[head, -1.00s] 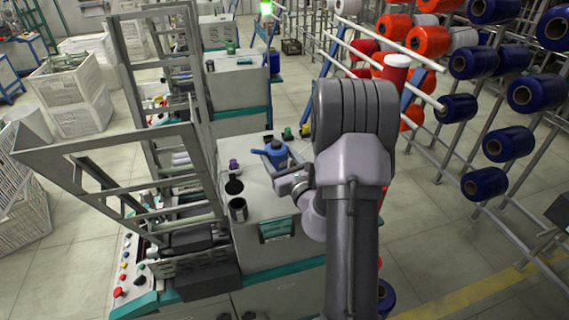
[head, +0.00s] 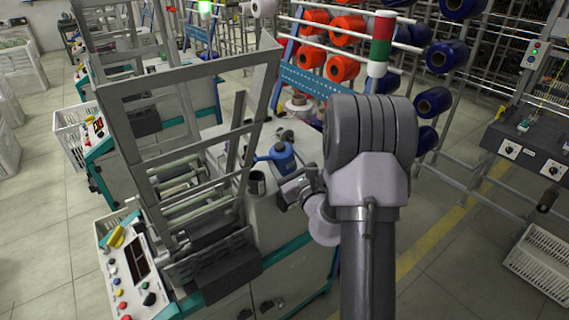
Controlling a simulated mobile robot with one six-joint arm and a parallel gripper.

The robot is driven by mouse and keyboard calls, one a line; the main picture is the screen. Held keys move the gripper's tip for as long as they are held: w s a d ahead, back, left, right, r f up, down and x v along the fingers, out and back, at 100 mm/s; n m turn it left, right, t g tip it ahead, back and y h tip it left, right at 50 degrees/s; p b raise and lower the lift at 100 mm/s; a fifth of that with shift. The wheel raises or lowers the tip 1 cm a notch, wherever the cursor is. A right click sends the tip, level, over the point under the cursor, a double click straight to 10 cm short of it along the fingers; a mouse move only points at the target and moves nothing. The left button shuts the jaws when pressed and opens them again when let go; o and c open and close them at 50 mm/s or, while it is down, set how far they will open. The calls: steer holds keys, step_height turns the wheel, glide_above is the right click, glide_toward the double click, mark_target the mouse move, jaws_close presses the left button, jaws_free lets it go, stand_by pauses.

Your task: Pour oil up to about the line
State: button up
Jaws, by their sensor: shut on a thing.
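The blue oil can (head: 281,157) is upright, with its spout pointing left. My gripper (head: 284,188) is shut on the can; its fingertips are partly hidden at this angle. The can is in front of the grey machine top (head: 268,226) in the picture, and its height above it is hard to judge. A dark open cup (head: 257,184) stands on the machine top, left of my gripper and below the spout in the picture. The cup's inside is dark. I cannot make out a line or any oil level.
A grey metal frame (head: 190,75) with rollers rises left of the cup. A control panel (head: 132,262) with coloured buttons is at lower left. A red, white and green light column (head: 381,42) stands behind my arm. Open floor (head: 440,270) lies at right.

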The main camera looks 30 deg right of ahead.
steer(key=f+n+b, duration=0.1)
steer(key=b, duration=0.1)
steer(key=shift+d+f+n+b, duration=0.15)
steer(key=shift+f+n+b, duration=0.05)
steer(key=shift+n+b, duration=0.2)
steer(key=shift+r+n+y+b, duration=0.2)
steer(key=shift+n+y+b, duration=0.1)
steer(key=shift+n+b, duration=0.3)
steer(key=shift+r+n+t, duration=0.2)
steer(key=shift+n+t, duration=0.1)
steer(key=shift+r+n+y+b, duration=0.3)
steer(key=shift+r+n+b, duration=0.9)
steer(key=shift+n+b, duration=0.55)
steer(key=shift+c, duration=0.2)
stand_by(3.4)
steer(key=shift+f+m+p, duration=0.5)
steer(key=shift+m+p, duration=0.35)
steer(key=shift+m, duration=0.4)
steer(key=shift+f+m, duration=0.4)
